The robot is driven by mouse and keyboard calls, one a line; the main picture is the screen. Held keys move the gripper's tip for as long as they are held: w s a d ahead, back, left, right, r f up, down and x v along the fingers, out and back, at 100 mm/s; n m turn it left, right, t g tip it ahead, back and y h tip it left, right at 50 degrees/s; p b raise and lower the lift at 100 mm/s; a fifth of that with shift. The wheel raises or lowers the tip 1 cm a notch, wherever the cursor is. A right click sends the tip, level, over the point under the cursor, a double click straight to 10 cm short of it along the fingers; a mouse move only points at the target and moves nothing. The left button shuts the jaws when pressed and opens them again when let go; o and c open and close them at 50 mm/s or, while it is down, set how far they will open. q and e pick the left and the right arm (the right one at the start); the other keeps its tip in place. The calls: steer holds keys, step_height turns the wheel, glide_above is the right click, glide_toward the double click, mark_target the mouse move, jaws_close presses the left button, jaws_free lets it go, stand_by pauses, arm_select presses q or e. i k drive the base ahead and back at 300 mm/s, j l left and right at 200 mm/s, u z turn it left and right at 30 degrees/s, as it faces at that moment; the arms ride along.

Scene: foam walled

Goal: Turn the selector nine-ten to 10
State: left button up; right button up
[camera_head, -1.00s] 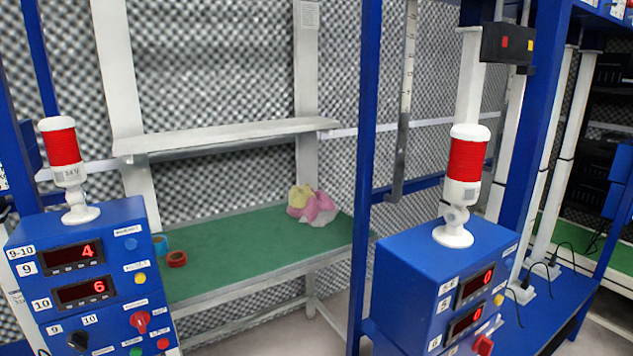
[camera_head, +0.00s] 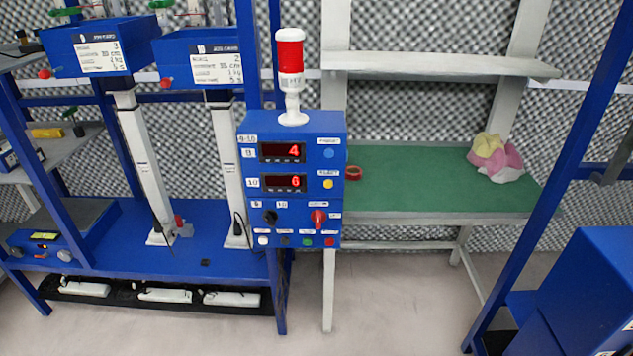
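The blue control box (camera_head: 296,222) labelled 9-10 stands at the middle of the head view, with a red and white signal lamp (camera_head: 290,75) on top. Its upper display (camera_head: 282,152) beside the label 9 reads 4, and its lower display (camera_head: 283,182) beside the label 10 reads 6. The black selector knob (camera_head: 270,217) sits at the lower left of the panel, under small labels 9 and 10. Its pointing direction is too small to tell. A red knob (camera_head: 318,217) is to its right. Neither of my grippers is in view.
A blue workbench (camera_head: 215,265) with white columns and labelled blue boxes (camera_head: 198,62) is on the left. A green-topped table (camera_head: 420,185) holds red tape (camera_head: 353,173) and crumpled cloths (camera_head: 495,158). Another blue box (camera_head: 585,290) is at lower right. Floor (camera_head: 400,300) in front is clear.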

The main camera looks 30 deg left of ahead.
mark_target(270, 216)
steer(key=j+u, duration=0.15)
steer(key=u, duration=0.3)
steer(key=j+u, duration=0.15)
steer(key=u, duration=0.3)
